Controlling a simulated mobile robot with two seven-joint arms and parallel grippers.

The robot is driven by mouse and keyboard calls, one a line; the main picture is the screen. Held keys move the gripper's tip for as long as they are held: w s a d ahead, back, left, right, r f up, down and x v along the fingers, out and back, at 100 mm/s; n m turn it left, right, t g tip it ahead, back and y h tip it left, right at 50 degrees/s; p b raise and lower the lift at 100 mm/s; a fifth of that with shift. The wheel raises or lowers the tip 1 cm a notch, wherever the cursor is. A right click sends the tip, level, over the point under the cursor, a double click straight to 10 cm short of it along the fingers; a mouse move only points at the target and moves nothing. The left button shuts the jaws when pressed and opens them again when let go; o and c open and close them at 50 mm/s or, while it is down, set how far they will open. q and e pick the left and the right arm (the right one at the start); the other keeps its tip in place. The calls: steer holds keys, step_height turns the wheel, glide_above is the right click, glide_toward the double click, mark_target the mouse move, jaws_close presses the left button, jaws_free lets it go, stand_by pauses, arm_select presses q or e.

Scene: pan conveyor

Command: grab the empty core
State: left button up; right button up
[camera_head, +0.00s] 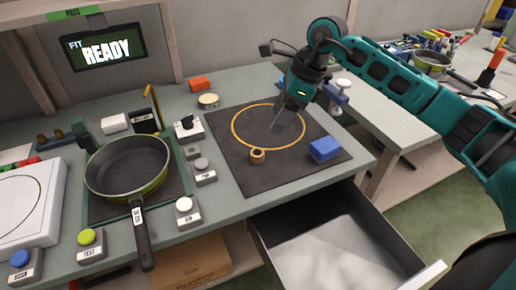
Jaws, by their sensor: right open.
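A small brown hollow cylinder (257,156), which looks like the empty core, stands on the dark mat (230,178) near the lower edge of the yellow ring. My right gripper (279,126) is above the mat, inside the ring's outline, up and to the right of the core. It points down, open, with nothing seen between its fingers, and is apart from the core. My left gripper is not in view.
A blue block (324,149) lies on the mat right of the core. A pan (127,168) sits at left, handle forward. A tan round piece (208,100) and orange block (200,84) lie behind. An open drawer (345,250) juts out below the front edge.

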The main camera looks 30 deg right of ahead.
glide_above(260, 149)
steer(key=s+d, duration=0.1)
steer(key=s, duration=0.1)
steer(key=f, duration=0.5)
steer(key=shift+s+d+f, duration=0.1)
steer(key=shift+s+f, duration=0.1)
steer(key=shift+f, duration=0.1)
steer(key=shift+x, duration=3)
steer(key=shift+c, duration=0.4)
steer(key=shift+r, duration=0.1)
steer(key=c, duration=1)
steer(key=shift+w, duration=0.1)
